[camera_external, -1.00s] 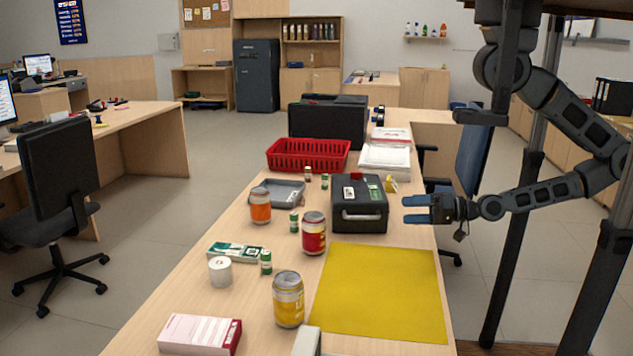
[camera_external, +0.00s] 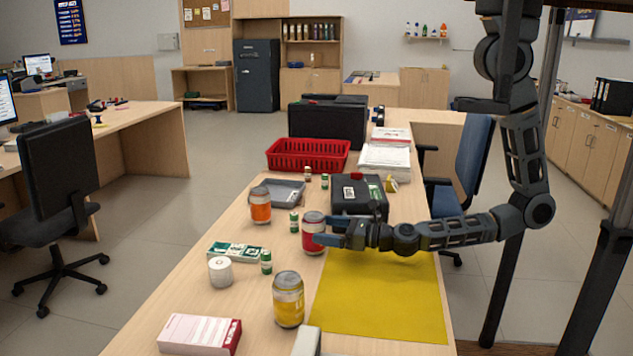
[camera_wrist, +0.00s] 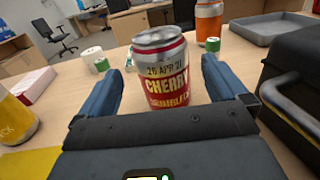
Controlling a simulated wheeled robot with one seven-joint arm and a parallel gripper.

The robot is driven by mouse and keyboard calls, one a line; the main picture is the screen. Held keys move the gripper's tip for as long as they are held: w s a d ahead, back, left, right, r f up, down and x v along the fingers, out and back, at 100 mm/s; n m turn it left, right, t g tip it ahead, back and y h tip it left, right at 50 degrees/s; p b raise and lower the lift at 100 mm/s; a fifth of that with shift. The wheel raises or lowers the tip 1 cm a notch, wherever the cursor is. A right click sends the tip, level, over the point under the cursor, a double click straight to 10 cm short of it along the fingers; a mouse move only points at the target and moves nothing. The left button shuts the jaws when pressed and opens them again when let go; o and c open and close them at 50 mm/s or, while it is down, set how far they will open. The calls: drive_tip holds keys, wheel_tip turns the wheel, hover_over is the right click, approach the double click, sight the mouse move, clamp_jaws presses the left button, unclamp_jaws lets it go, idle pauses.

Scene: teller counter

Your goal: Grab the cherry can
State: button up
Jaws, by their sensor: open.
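The cherry can (camera_external: 312,226), red with a silver top, stands upright on the counter behind the yellow mat (camera_external: 385,300). In the wrist view the cherry can (camera_wrist: 165,72) shows its "CHERRY" label, between and just ahead of the fingers. My gripper (camera_external: 328,236) is at the can's right side. In the wrist view my gripper (camera_wrist: 163,88) is open, with one blue finger on each side of the can. I cannot tell whether a finger touches it.
A black cash box (camera_external: 357,199) stands close behind my gripper. An orange can (camera_external: 260,206), a yellow can (camera_external: 288,300), small green bottles (camera_external: 266,262) and a white roll (camera_external: 220,270) stand around the cherry can. A red basket (camera_external: 300,155) is farther back.

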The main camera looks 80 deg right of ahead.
sight(308, 225)
drive_tip(key=w, duration=0.1)
drive_tip(key=w+p, duration=0.1)
drive_tip(key=w, duration=0.1)
drive_tip(key=w+p, duration=0.1)
drive_tip(key=w, duration=0.1)
drive_tip(key=shift+w+d+r, duration=0.1)
drive_tip(key=shift+d+r, duration=0.2)
drive_tip(key=shift+d, duration=0.05)
drive_tip(key=shift+w+f, duration=0.1)
drive_tip(key=shift+w, duration=0.25)
drive_tip(key=c, duration=1.3)
